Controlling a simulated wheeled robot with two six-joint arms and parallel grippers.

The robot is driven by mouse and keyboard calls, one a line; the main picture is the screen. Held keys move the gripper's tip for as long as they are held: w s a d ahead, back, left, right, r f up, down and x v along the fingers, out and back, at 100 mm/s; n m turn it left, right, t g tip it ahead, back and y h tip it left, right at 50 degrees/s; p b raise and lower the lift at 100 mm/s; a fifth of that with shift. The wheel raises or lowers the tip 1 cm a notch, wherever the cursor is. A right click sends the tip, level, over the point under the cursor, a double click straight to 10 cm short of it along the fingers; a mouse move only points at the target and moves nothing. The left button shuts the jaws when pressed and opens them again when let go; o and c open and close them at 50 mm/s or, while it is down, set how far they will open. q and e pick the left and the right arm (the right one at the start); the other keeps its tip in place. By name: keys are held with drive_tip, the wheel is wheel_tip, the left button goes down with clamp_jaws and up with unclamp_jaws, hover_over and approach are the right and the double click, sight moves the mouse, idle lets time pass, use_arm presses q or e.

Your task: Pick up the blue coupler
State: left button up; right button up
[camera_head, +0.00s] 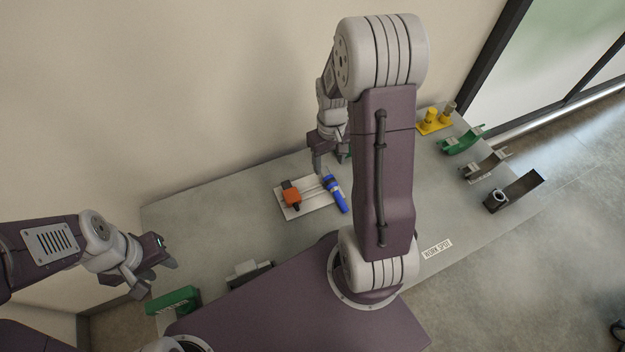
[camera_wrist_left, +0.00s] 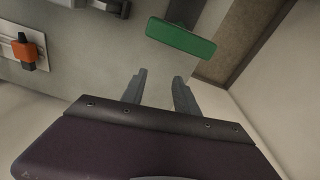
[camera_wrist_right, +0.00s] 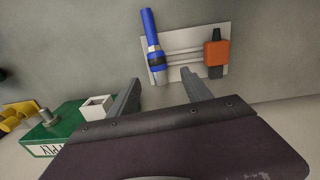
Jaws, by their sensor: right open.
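The only blue thing in view is a blue tube-shaped piece (camera_head: 341,200) with a yellowish band, taken as the blue coupler. It lies at the right end of a pale plate (camera_head: 293,211) on the table. In the right wrist view the blue piece (camera_wrist_right: 150,24) lies beyond the fingertips, upper left of the middle, with pale and dark bands. My right gripper (camera_wrist_right: 160,77) is open and empty, apart from it; in the head view it is behind the plate. My left gripper (camera_wrist_left: 159,76) is open and empty, over the table's left end.
An orange block (camera_head: 291,194) sits on the plate's left part. A green box with a white holder (camera_wrist_right: 97,106) stands left of my right gripper. Yellow parts (camera_head: 432,122), green and dark cradles and a black channel line the right end. A green block (camera_head: 173,301) stands front left.

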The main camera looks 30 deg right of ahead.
sight(331, 180)
drive_tip(key=shift+s+d+f, duration=0.8)
drive_tip(key=shift+s+f, duration=0.15)
drive_tip(key=shift+f, duration=0.1)
drive_tip(key=f, duration=0.1)
drive_tip(key=w+a+f, duration=0.1)
drive_tip(key=f, duration=0.1)
drive_tip(key=shift+w+a, duration=0.15)
drive_tip(key=f, duration=0.3)
drive_tip(key=shift+s+d+f+p, duration=0.3)
drive_tip(key=shift+s+f+p, duration=0.05)
drive_tip(key=shift+p, duration=0.05)
drive_tip(key=shift+w+f, duration=0.1)
drive_tip(key=shift+f, duration=0.05)
drive_tip(key=shift+w+a, duration=0.1)
drive_tip(key=shift+c, duration=0.9)
use_arm(q)
drive_tip(key=shift+s+d+r, duration=0.55)
drive_tip(key=shift+r, duration=0.05)
use_arm(e)
clamp_jaws()
